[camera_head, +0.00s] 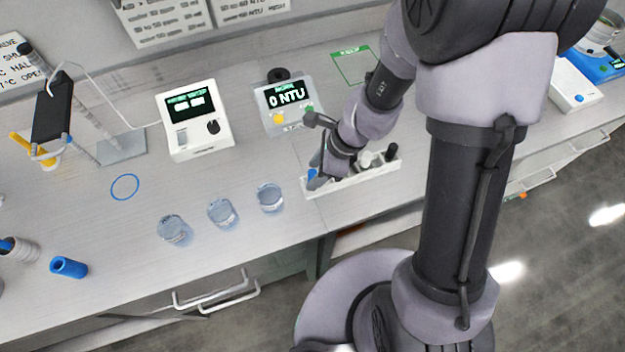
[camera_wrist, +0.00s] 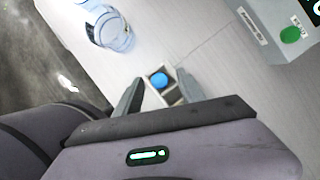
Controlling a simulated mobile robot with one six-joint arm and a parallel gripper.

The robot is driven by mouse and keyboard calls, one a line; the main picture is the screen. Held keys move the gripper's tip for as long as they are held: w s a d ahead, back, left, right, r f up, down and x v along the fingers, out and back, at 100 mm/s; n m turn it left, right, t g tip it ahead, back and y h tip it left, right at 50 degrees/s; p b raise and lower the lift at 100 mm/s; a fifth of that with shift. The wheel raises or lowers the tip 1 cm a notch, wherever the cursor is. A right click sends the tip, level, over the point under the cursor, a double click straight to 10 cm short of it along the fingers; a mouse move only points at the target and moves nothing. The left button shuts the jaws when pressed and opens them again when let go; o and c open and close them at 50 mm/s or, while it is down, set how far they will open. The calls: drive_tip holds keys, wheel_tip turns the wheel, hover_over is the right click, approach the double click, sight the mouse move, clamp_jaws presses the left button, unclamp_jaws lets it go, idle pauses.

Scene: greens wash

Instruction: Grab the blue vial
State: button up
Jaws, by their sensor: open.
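The blue vial shows as a round blue cap (camera_wrist: 159,80) in the wrist view, standing in an end slot of a white rack (camera_wrist: 171,97). In the head view the blue cap (camera_head: 312,174) is at the left end of the white rack (camera_head: 350,184), partly hidden by my gripper (camera_head: 318,182). In the wrist view my gripper (camera_wrist: 158,90) is open, with one finger on each side of the blue cap. Whether the fingers touch the vial or the rack I cannot tell. The vial's body is hidden in the rack.
Several clear beakers stand left of the rack, the nearest one (camera_head: 271,197) close by. A turbidity meter (camera_head: 290,104) stands behind the rack. A dark-capped vial (camera_head: 391,152) and a white one (camera_head: 365,160) share the rack. A blue cylinder (camera_head: 68,267) lies at the front left.

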drive_tip(key=shift+c, duration=0.5)
clamp_jaws()
drive_tip(key=shift+r, duration=0.15)
